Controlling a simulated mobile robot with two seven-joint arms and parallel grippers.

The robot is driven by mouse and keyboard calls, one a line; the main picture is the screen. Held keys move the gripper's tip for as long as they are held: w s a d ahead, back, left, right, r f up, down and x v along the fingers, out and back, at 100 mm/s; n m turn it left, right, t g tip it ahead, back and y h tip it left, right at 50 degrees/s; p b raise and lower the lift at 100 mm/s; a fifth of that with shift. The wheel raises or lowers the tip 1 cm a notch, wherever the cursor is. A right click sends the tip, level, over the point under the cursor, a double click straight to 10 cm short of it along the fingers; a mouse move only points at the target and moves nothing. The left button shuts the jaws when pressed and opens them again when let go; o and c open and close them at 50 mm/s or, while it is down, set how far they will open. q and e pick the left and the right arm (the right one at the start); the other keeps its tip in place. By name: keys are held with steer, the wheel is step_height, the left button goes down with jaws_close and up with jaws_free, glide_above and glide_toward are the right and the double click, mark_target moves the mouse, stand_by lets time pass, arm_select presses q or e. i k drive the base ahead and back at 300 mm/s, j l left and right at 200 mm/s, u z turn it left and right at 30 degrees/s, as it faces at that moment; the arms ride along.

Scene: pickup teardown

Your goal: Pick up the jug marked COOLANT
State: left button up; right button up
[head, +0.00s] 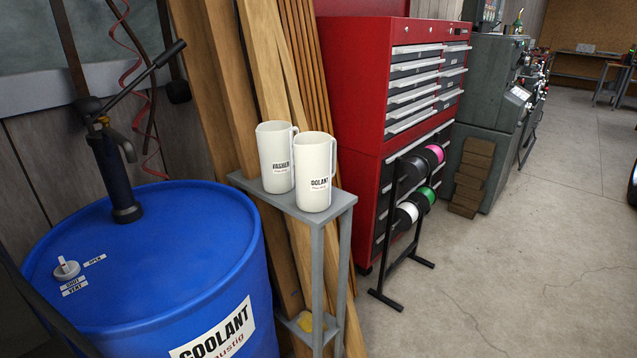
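The jug marked COOLANT (313,190) is white, with a handle on its far right side, and its label reads "OOLANT" in the part I can see. It stands upright on the top of a small grey stand (333,208), close to the front. A second white jug (272,145) stands just behind it to the left, with a label that seems to read "WASHER". The COOLANT jug overlaps part of it. Neither of my grippers is in the head view.
A blue drum (180,245) labelled COOLANT, with a hand pump (112,165), stands left of the stand. Wooden planks (225,80) lean behind it. A red tool cabinet (350,85) and a black spool rack (392,230) are to the right. The concrete floor (530,250) at right is open.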

mark_target(315, 153)
steer(key=i+l+u, duration=0.15)
steer(key=i+l, duration=0.15)
steer(key=i+l+u, duration=0.2)
steer(key=l, duration=0.2)
steer(key=i+l+u, duration=0.15)
steer(key=i+l, duration=0.15)
steer(key=l, duration=0.1)
